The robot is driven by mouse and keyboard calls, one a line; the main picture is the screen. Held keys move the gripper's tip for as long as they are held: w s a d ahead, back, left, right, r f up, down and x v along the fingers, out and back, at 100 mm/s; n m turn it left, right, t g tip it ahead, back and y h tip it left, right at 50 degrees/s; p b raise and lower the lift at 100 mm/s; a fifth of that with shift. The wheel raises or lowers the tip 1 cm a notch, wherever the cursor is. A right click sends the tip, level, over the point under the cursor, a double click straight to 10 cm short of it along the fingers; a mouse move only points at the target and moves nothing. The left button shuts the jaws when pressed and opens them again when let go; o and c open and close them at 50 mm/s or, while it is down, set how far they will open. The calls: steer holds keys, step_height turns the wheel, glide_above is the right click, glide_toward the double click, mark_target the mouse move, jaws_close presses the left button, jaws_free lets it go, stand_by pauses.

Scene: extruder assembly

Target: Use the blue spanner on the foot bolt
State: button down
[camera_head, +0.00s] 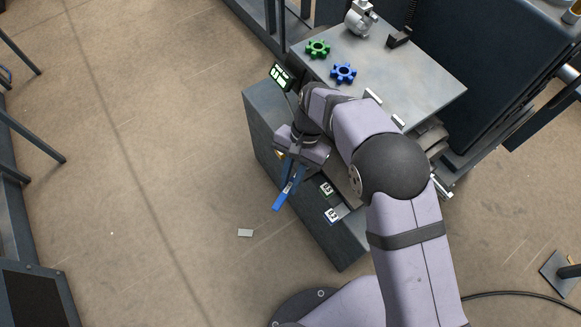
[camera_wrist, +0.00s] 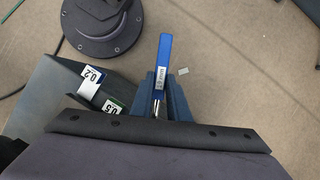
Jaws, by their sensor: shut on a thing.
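The blue spanner (camera_head: 281,199) points down and to the left from my gripper (camera_head: 291,176) in the head view. In the wrist view, its blue handle (camera_wrist: 164,62) with a white printed label stands out beyond my gripper (camera_wrist: 163,92). The gripper is shut on the spanner, with blue fingers on both sides of its metal part. The spanner's working end is hidden by the gripper. I cannot make out the foot bolt in either view. My gripper is over the left part of a dark grey bench (camera_head: 262,110).
Two labelled pieces, reading 0.2 (camera_wrist: 92,77) and 0.5 (camera_wrist: 112,108), lie on the bench. A green gear (camera_head: 318,48) and a blue gear (camera_head: 343,72) lie on the grey plate (camera_head: 425,85) behind. A small grey plate (camera_head: 245,233) lies on open floor.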

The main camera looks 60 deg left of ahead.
steer(key=shift+f+b, duration=0.5)
steer(key=shift+f, duration=0.55)
steer(key=w+a+m+y+p, duration=0.1)
steer(key=a+m+y+p, duration=0.3)
steer(key=a+m, duration=0.5)
steer(key=m+p, duration=0.1)
steer(key=m, duration=0.2)
steer(key=shift+w+a+m+t+y, duration=0.15)
steer(key=shift+a+m+t+y, duration=0.25)
stand_by(2.2)
steer(key=shift+s+d+n, duration=0.3)
steer(key=shift+d+n, duration=0.05)
steer(key=shift+n, duration=0.15)
steer(key=shift+r+p, duration=0.9)
steer(key=shift+r, duration=0.1)
stand_by(1.1)
